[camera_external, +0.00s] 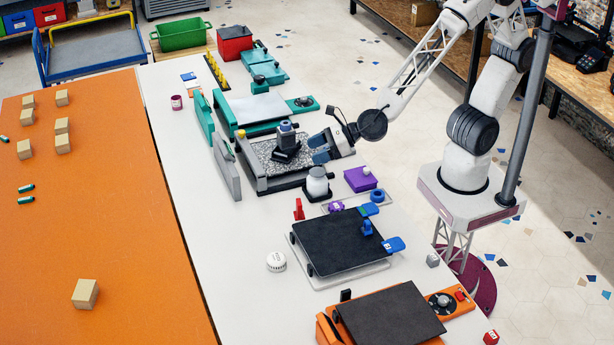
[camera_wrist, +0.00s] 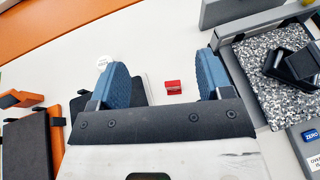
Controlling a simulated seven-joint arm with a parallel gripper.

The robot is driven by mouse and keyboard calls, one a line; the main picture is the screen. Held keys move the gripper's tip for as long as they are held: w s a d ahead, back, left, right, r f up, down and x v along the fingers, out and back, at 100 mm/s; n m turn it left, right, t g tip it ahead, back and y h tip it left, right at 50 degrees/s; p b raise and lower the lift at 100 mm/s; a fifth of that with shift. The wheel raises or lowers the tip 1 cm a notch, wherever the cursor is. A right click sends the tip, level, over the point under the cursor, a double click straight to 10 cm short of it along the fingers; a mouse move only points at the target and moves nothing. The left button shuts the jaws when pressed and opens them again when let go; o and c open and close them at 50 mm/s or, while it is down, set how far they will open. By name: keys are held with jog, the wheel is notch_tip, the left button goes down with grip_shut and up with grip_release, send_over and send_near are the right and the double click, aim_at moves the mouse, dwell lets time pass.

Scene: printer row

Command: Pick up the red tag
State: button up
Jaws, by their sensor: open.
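The red tag (camera_external: 299,209) is a small upright red piece on the white table, just left of the white jar in the outside view. In the wrist view the red tag (camera_wrist: 174,88) shows on the white surface, between my two fingers in the picture and apart from both. My gripper (camera_external: 321,149) has blue fingers and hangs near the right side of the grey printer, beyond the tag. In the wrist view my gripper (camera_wrist: 163,78) is open with nothing between its pads.
The grey printer (camera_external: 265,186) with its speckled bed stands close to my gripper. A white jar (camera_external: 317,182) and a purple box (camera_external: 360,179) are near the tag. A black-bed printer (camera_external: 335,243) stands on the near side. The table's left strip (camera_external: 215,240) is mostly clear.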

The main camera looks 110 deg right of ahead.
send_near(294, 217)
jog(key=w+r, duration=0.2)
jog(key=shift+d+r, duration=0.15)
jog(key=shift+r, duration=0.15)
jog(key=shift+w, duration=0.1)
jog(key=shift+x, duration=1.25)
jog(key=shift+f, duration=0.1)
jog(key=shift+x, duration=2.55)
jog(key=shift+d, duration=0.1)
jog(key=c, duration=1)
